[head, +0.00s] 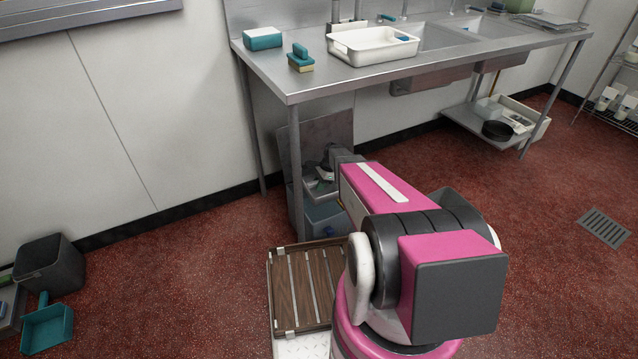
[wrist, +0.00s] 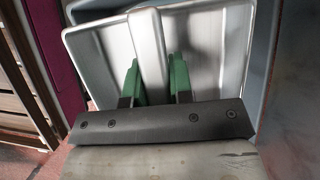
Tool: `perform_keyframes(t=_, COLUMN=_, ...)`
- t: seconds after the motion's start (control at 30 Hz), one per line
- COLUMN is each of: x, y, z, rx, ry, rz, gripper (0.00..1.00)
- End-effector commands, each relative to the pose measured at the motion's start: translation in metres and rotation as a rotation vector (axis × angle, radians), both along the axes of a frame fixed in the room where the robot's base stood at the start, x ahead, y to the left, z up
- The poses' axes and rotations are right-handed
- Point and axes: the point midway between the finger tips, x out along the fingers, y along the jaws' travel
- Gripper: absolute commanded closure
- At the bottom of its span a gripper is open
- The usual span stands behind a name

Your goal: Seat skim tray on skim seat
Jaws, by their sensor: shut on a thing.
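The skim tray (wrist: 210,40) is a pale grey, shallow tray with a raised rib down its middle. My gripper (wrist: 157,75) is shut on this rib, with one green finger on each side. In the head view my gripper (head: 325,173) is small and partly hidden by my arm, under the sink counter. The tray shows there as a pale sliver (head: 313,186) above a blue-grey open box (head: 322,217). I cannot tell whether the tray touches the box. A blue-grey wall (wrist: 287,75) stands at the tray's right in the wrist view. The skim seat cannot be clearly made out.
A steel counter (head: 345,78) stands over the box, its front leg (head: 296,170) close to my gripper. A grey panel (head: 330,135) leans behind the box. A wooden slatted rack (head: 305,290) is beside my base.

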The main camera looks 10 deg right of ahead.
Motion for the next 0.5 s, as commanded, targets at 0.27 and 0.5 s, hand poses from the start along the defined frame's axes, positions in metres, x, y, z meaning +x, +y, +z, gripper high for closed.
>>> perform_keyframes(t=0.27, x=0.0, y=0.0, z=-0.015, rx=0.001, ry=0.001, rz=0.0, gripper=1.0)
perform_keyframes(t=0.5, x=0.001, y=0.0, z=-0.027, rx=0.0, ry=0.0, rz=0.0, gripper=1.0)
